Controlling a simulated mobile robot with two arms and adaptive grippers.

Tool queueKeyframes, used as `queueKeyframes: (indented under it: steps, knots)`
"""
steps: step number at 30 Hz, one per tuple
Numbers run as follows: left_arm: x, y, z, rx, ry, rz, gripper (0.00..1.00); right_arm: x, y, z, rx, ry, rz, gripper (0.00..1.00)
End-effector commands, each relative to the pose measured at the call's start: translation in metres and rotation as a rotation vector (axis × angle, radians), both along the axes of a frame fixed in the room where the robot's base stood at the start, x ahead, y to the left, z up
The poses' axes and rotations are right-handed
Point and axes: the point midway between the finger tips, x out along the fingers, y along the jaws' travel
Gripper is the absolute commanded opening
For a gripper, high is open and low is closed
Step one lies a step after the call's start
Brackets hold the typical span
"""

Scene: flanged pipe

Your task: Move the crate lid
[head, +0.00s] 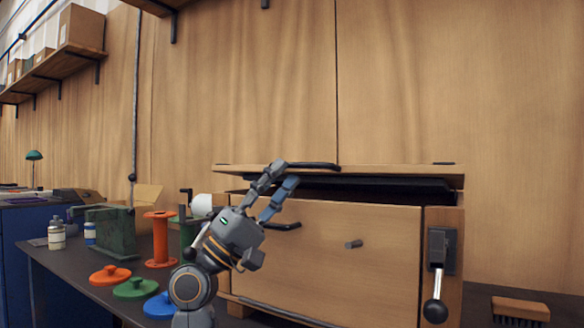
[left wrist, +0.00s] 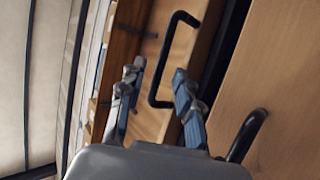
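The crate lid (head: 400,169) is a flat wooden board lying across the top of the wooden crate (head: 340,255), above a dark band. A black bar handle (head: 318,165) is on the lid; it also shows in the left wrist view (left wrist: 157,70). My left gripper (head: 285,175) is open at the lid's left front, its fingertips close to the handle. In the left wrist view the handle appears between the two fingers (left wrist: 160,76); I cannot tell whether they touch it. My right gripper is in neither view.
A lever with a black knob (head: 435,311) is on the crate's right front. A brush (head: 520,309) lies at right. On the bench at left are orange (head: 110,275), green (head: 136,288) and blue (head: 163,307) discs and an orange spool (head: 160,240). A wooden wall stands behind.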

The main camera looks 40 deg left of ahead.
Motion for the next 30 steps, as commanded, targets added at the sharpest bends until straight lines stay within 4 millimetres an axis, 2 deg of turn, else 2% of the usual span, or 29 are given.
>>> queueKeyframes:
  steps: [1,6,12,30]
  knots:
    - [-0.006,0.004,-0.010,0.002,0.003,0.003,0.34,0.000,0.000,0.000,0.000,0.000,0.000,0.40]
    - [-0.026,0.016,-0.036,0.001,0.003,0.001,0.34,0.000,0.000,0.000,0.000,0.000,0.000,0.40]
    - [-0.041,0.025,-0.054,0.000,0.001,0.000,0.34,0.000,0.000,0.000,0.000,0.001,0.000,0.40]
    - [-0.045,0.028,-0.059,0.000,-0.001,0.000,0.34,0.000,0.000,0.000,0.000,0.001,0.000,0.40]
